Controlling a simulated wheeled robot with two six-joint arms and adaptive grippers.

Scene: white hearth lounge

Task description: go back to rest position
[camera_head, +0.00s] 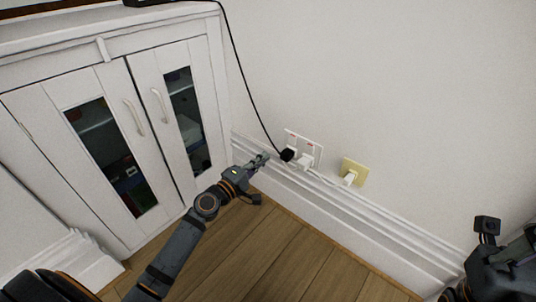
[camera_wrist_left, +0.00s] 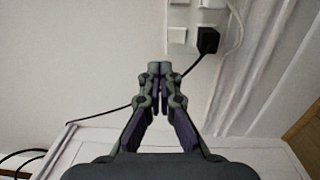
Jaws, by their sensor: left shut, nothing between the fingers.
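My left gripper (camera_head: 262,159) reaches in front of the white wall, just left of a black plug (camera_head: 287,155) in a white double socket (camera_head: 318,152). In the left wrist view its fingers (camera_wrist_left: 159,68) are together and empty. The black plug (camera_wrist_left: 208,40) shows there beyond the fingertips, a little to the right, apart from them. My right wrist (camera_head: 505,272) shows at the bottom right corner of the head view; its fingers cannot be made out.
A white cabinet (camera_head: 146,75) with glass-paned doors stands left of my left arm. A black cable (camera_head: 245,83) runs from its top to the plug. A white plug sits in a yellowish socket (camera_head: 361,166) farther right. Wooden floor (camera_head: 290,262) and a white skirting board (camera_head: 345,222) lie below.

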